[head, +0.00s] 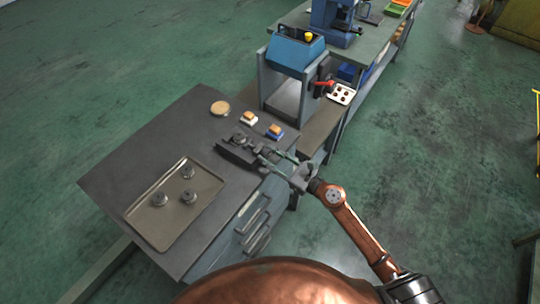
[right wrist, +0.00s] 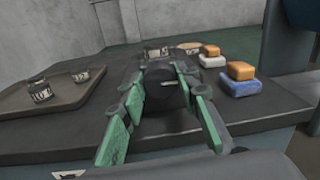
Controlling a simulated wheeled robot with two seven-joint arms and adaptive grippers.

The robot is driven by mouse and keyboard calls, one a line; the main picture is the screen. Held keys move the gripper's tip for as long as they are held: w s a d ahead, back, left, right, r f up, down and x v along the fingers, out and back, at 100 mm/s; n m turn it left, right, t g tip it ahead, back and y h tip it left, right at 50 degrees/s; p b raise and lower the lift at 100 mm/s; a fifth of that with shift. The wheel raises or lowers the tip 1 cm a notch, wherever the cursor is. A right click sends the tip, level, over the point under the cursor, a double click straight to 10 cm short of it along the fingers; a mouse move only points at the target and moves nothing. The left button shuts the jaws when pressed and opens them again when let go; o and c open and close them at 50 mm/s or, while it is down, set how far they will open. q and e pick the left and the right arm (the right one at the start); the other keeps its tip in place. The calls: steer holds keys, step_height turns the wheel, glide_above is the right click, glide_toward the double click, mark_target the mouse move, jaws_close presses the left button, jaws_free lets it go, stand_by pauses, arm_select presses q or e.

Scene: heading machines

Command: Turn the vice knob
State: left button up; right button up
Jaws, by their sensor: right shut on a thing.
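The dark grey vice (head: 236,151) lies on the near worktable, close to its right edge. In the head view my right gripper (head: 275,157) reaches it from the right, with its green-padded fingers at the vice's near end. In the right wrist view the two fingers (right wrist: 163,84) stand on either side of the dark vice knob (right wrist: 166,98) and are shut on it. The fingers partly hide the knob and the vice body behind it. My left gripper is not in view.
A tray (head: 147,232) with three metal parts lies left of the vice on the worktable (head: 112,165). A round tan piece (head: 220,108), a white-and-orange block (head: 249,118) and a blue-and-orange block (head: 275,131) lie behind. A blue machine (head: 296,52) stands beyond.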

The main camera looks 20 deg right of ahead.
steer(key=m+p, duration=0.2)
steer(key=m, duration=0.1)
steer(key=shift+r+m+p, duration=0.2)
steer(key=shift+m+p, duration=0.1)
steer(key=shift+p, duration=0.1)
steer(key=m+p, duration=0.3)
steer(key=m, duration=0.2)
steer(key=shift+d+g+p, duration=0.1)
steer(key=shift+g+p, duration=0.25)
steer(key=shift+g, duration=0.05)
steer(key=m+p, duration=0.2)
steer(key=m, duration=0.1)
steer(key=shift+w+m, duration=0.1)
steer(key=shift+m, duration=0.2)
steer(key=shift+f+m+p, duration=0.15)
steer(key=shift+m+p, duration=0.95)
steer(key=shift+m, duration=0.4)
steer(key=o, duration=1.2)
steer(key=shift+g+y, duration=0.3)
steer(key=shift+c, duration=0.2)
